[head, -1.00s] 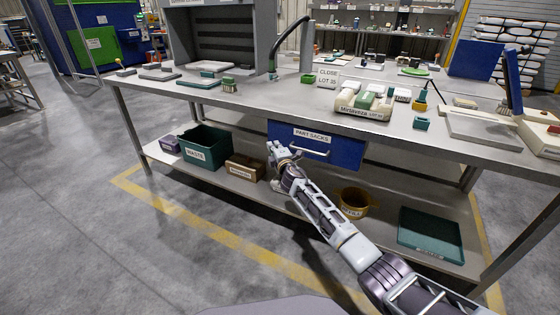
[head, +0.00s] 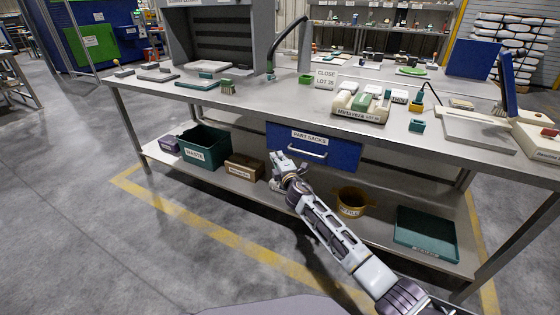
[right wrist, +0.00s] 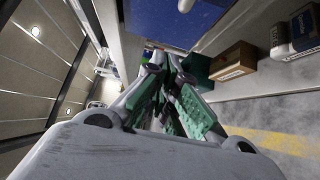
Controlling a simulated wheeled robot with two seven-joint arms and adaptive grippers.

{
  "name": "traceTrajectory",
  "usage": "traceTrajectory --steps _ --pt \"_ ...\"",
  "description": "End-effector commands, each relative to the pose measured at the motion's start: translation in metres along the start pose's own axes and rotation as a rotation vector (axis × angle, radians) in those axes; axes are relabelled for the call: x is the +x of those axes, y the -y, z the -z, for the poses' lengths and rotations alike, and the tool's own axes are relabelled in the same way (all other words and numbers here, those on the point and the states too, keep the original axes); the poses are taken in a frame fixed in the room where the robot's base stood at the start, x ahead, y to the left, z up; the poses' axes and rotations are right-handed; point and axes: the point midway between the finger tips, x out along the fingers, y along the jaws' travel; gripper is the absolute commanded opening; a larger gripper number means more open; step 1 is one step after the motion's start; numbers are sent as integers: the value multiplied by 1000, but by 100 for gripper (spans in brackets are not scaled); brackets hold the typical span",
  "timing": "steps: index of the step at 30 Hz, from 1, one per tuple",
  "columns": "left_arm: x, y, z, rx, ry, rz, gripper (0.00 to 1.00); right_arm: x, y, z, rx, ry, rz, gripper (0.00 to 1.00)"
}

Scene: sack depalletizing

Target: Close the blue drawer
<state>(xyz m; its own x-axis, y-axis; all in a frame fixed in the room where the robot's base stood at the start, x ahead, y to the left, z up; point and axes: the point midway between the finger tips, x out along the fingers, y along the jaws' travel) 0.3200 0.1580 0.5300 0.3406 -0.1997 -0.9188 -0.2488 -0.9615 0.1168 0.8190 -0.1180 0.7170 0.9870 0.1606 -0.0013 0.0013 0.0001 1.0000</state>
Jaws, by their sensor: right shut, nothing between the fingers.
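The blue drawer (head: 340,153) hangs under the workbench top, labelled "PART SACKS", with a pale bar handle (head: 307,151) across its front. How far it stands out is hard to tell from this angle. My right gripper (head: 277,158) is shut and empty, in front of the drawer's lower left part, left of the handle. Touch with the drawer cannot be made out. In the right wrist view, its green-padded fingers (right wrist: 162,65) are together and a blue surface (right wrist: 170,18), seemingly the drawer, fills the top. My left gripper is out of view.
The lower shelf (head: 240,183) holds a green waste bin (head: 205,152), a cardboard box (head: 243,168), a yellow bucket (head: 351,203) and a green tray (head: 427,234). Front floor is clear.

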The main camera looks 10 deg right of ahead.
Motion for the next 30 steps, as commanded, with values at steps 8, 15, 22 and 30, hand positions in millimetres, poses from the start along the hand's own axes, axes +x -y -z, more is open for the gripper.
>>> traceTrajectory --steps 8,15,22,30 --pt "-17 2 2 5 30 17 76 -23 0 0 0 0 1 0" --pt "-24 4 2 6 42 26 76 -32 0 0 -1 0 0 0" --pt "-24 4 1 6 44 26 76 -33 0 0 0 0 0 0" --pt "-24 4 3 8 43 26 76 -32 0 0 15 0 0 0"
